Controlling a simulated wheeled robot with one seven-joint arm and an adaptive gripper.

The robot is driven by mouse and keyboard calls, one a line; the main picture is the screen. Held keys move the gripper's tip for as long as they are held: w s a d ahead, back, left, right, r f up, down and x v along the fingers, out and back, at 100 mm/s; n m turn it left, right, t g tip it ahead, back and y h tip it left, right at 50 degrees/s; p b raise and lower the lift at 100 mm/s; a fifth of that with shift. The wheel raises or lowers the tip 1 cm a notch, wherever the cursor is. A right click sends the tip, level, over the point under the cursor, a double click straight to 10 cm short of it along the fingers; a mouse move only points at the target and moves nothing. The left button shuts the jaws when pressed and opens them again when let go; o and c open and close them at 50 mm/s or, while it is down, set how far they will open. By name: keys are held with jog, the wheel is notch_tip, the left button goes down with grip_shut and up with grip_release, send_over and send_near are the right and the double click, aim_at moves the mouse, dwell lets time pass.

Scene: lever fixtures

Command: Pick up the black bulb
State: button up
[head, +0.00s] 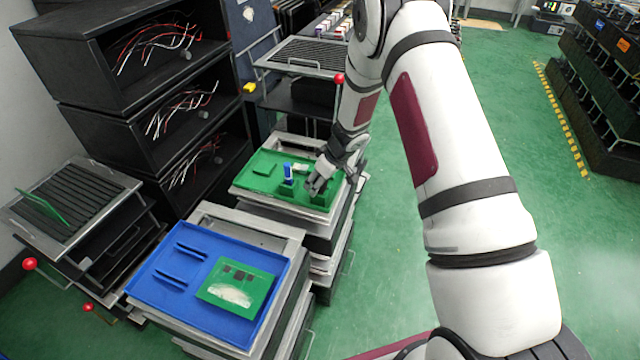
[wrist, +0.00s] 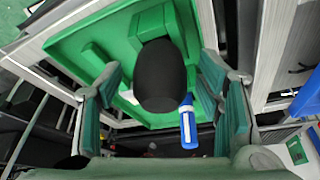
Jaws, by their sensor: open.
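The black bulb (wrist: 160,78) is a dark rounded form in the middle of the wrist view, close to the camera. It sits over the green tray (wrist: 70,45), against a green block (wrist: 152,24). My gripper (wrist: 161,88) is open, with one green-padded finger on each side of the bulb and a visible gap to each. In the head view my gripper (head: 318,181) is low over the right part of the green tray (head: 248,186). I cannot make out the bulb there; the gripper seems to hide it.
A blue-and-white item (wrist: 188,124) stands near the bulb, close to the right finger; it also shows in the head view (head: 288,173). A blue tray (head: 169,296) with a green board (head: 258,284) is in front. Black shelves (head: 60,55) with wires stand at left.

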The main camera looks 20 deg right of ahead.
jog(key=shift+w+a+f, duration=0.1)
jog(key=shift+w+f, duration=0.05)
jog(key=shift+f, duration=0.2)
jog(key=shift+c, duration=0.2)
jog(key=c, duration=1.1)
